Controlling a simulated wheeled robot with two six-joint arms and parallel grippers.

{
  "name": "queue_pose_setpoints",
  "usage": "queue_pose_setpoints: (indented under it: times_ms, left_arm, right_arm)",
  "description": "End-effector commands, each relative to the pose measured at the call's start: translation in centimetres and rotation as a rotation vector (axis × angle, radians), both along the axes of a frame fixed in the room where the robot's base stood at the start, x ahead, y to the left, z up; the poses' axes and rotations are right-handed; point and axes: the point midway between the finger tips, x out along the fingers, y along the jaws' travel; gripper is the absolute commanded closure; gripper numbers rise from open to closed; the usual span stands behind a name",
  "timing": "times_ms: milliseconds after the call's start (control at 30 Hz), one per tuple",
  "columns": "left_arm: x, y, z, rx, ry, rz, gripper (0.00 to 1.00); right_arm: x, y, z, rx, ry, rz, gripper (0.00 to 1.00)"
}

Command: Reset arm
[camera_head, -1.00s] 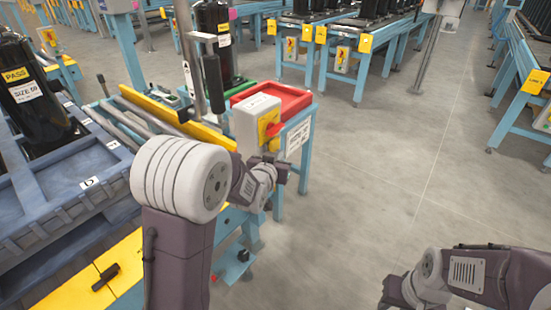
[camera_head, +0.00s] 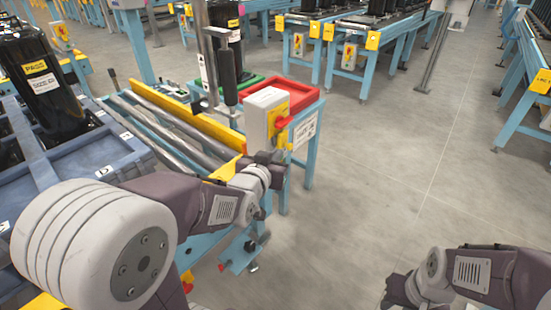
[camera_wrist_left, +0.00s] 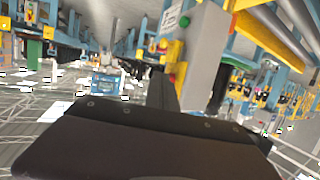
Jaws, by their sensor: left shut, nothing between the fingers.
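My left arm comes in from the lower left in the head view, with its white joint and purple-grey links in front. My left gripper (camera_head: 270,158) is small and dark at the end of the wrist. It is shut and empty, just below the grey switch box with a red and yellow knob (camera_head: 268,117); I cannot tell whether they touch. In the left wrist view my own dark gripper body fills the bottom. My right gripper (camera_head: 396,292) is at the lower right, low in the head view, and its fingers cannot be made out.
A black compressor (camera_head: 40,82) stands on a blue-grey pallet (camera_head: 118,163) at the left. A roller conveyor with a yellow rail (camera_head: 185,112) runs beside it. A red tray (camera_head: 300,92) lies behind the switch box. The grey floor (camera_head: 380,180) at centre right is clear.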

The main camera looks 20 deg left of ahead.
Motion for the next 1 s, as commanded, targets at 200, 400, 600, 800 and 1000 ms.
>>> queue_pose_setpoints:
  times_ms: [200,400,600,800,1000]
  left_arm:
    - [0.0,0.0,0.0,0.0,0.0,0.0,1.0]
    - [-0.2,-0.5,-2.7,0.0,0.079,-0.011,1.0]
    - [-6.5,-1.0,-13.6,-0.016,0.572,-0.02,1.0]
    - [-16.2,-1.2,-19.2,-0.033,1.027,-0.01,1.0]
    - [-19.9,-1.2,-14.0,-0.039,1.181,-0.004,1.0]
  right_arm:
    - [0.0,0.0,0.1,0.0,0.0,0.0,0.64]
    - [0.0,0.0,0.1,0.0,0.0,0.0,0.64]
    - [0.0,0.0,0.1,0.0,0.0,0.0,0.64]
    - [0.0,0.0,0.1,0.0,0.0,0.0,0.64]
    - [0.0,0.0,5.9,0.0,-0.001,0.0,0.64]
